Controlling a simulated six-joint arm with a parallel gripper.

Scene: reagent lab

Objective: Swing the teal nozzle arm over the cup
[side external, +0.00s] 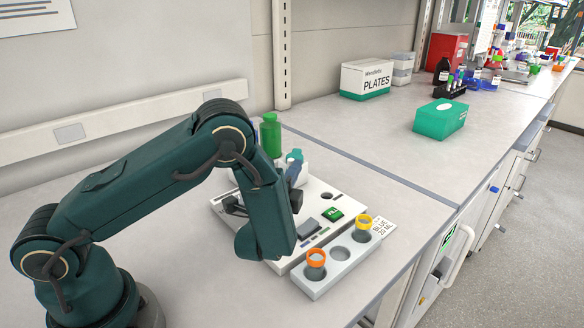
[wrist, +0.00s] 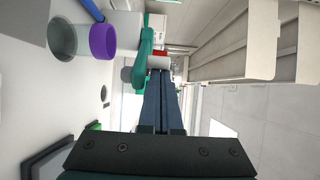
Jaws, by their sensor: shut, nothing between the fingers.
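The teal nozzle arm (wrist: 145,50) shows in the wrist view just left of my fingertips; its teal end (side external: 294,156) shows in the side view above the white dispenser base (side external: 320,205). My gripper (wrist: 161,76) is shut and empty, its dark blue fingers beside the nozzle arm; I cannot tell whether they touch. In the side view my gripper (side external: 296,168) is partly hidden behind my own arm. A clear cup (wrist: 63,39) with a purple ring (wrist: 103,42) stands left of the nozzle arm in the wrist view. My arm hides this cup in the side view.
A grey rack (side external: 330,268) in front holds an orange-ringed cup (side external: 316,258) and a yellow-ringed cup (side external: 363,224). A green bottle (side external: 271,137) stands behind.

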